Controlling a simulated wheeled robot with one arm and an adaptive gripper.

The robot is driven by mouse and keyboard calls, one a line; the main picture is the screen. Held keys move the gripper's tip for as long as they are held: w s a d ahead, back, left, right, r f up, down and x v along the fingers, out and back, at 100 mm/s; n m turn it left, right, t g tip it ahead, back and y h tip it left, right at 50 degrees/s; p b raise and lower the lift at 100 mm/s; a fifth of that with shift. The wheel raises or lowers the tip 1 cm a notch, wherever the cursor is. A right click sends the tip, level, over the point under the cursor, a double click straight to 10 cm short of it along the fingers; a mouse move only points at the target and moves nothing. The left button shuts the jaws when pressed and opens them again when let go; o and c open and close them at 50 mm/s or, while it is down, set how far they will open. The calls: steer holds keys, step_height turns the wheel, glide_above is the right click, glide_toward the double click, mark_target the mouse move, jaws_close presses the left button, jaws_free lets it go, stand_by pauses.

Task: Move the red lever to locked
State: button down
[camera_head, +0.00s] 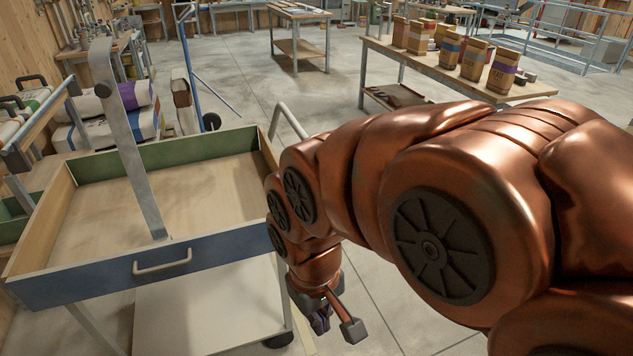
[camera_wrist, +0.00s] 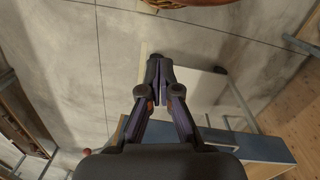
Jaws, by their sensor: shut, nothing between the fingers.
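My gripper (camera_head: 320,318) hangs low beside the front right corner of a cart, in front of my copper arm. In the wrist view my gripper (camera_wrist: 159,75) has its two dark fingers together, with nothing between them, above the concrete floor. I cannot make out a red lever in the head view. A small reddish round thing (camera_wrist: 87,151) shows at the lower left of the wrist view, partly cut off by the gripper's body. It is too small to tell whether it belongs to the lever.
The cart has a wooden tray with a blue front (camera_head: 90,275). A table with paper bags (camera_head: 450,77) stands at the back right. A small bench (camera_head: 298,15) stands further back. Open floor lies between.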

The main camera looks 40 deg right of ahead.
steer(key=w+d+f+n+t+h+b, duration=0.25)
steer(key=w+d+t+b, duration=0.4)
steer(key=w+d, duration=0.95)
steer(key=w+d+f+n+t+h+b, duration=0.15)
steer(key=w+d+t+h+b, duration=0.4)
steer(key=w+d, duration=1.1)
steer(key=w+d+f+n+t+y+b, duration=0.3)
steer(key=w+f+n+t+y+b, duration=0.15)
steer(key=b, duration=0.35)
steer(key=s+a+f+n+t+y+b, duration=0.2)
steer(key=s+f+n+t+y+b, duration=0.1)
steer(key=f+n+t+y+b, duration=0.2)
steer(key=f+n+y, duration=0.1)
steer(key=y, duration=0.1)
steer(key=shift+s+y+b, duration=0.3)
steer(key=shift+y, duration=0.05)
steer(key=b+x, duration=0.1)
steer(key=x, duration=0.9)
